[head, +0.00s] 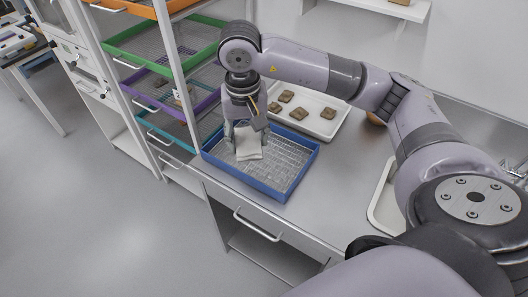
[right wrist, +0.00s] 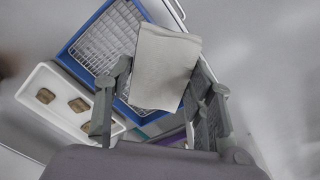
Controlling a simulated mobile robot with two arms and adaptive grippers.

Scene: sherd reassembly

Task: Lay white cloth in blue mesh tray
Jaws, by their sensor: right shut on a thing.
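The white cloth (head: 248,142) is a small folded piece. My right gripper (head: 247,130) is shut on it and holds it over the left part of the blue mesh tray (head: 279,189). In the right wrist view, the cloth (right wrist: 165,66) sits between the two fingers of my right gripper (right wrist: 158,90), with the blue tray (right wrist: 76,36) behind it. The tray stands on the bench and its visible mesh floor is bare. I cannot tell whether the cloth touches the mesh. My left gripper is out of view.
A white tray (head: 333,127) with several brown sherds stands behind the blue tray. A rack at the left holds orange, green (head: 117,45), purple and teal trays. A white basin (head: 377,212) lies to the right. The bench edge runs close in front of the blue tray.

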